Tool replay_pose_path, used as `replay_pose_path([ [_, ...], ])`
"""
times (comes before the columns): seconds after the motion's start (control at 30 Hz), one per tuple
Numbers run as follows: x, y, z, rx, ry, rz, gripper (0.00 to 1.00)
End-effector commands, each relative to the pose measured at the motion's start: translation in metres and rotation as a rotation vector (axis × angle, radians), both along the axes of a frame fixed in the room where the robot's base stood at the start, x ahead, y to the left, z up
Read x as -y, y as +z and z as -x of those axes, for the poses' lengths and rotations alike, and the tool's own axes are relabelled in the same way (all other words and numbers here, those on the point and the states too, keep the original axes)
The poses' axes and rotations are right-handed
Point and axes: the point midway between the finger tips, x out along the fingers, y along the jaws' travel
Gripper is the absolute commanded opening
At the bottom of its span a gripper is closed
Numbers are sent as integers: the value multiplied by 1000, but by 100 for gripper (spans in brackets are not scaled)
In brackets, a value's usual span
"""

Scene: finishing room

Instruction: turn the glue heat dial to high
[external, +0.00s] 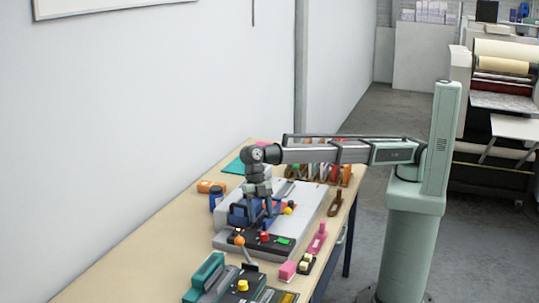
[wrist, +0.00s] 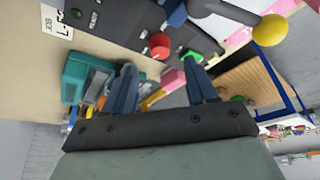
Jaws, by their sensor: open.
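A grey machine (external: 305,198) stands on the bench with a dark control panel (external: 250,244) along its front. The panel carries a red round knob (external: 264,237) and a green control (external: 283,241). The red knob (wrist: 160,42) and green controls (wrist: 192,56) also show in the wrist view. No readable mark tells me which control is the glue heat dial. My gripper (external: 266,211) is above the machine, just behind the panel. In the wrist view my gripper (wrist: 163,82) is open and empty, its fingers apart and not around any control.
A teal device (external: 207,275) stands at the bench's near end. An orange ball-topped lever (external: 239,241) and pink tools (external: 318,238) are close by. A rack (external: 325,172) stands behind.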

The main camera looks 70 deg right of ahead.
Motion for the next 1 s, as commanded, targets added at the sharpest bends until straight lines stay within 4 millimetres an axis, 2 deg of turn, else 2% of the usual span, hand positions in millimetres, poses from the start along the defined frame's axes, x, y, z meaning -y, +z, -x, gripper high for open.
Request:
replay_pose_path([
  [0.2,-10,-33,10,0,1,0,57],
  [0.4,-15,-51,15,0,1,0,57],
  [0.83,-17,-56,17,2,0,-2,57],
  [1.0,-17,-56,17,1,1,-1,42],
])
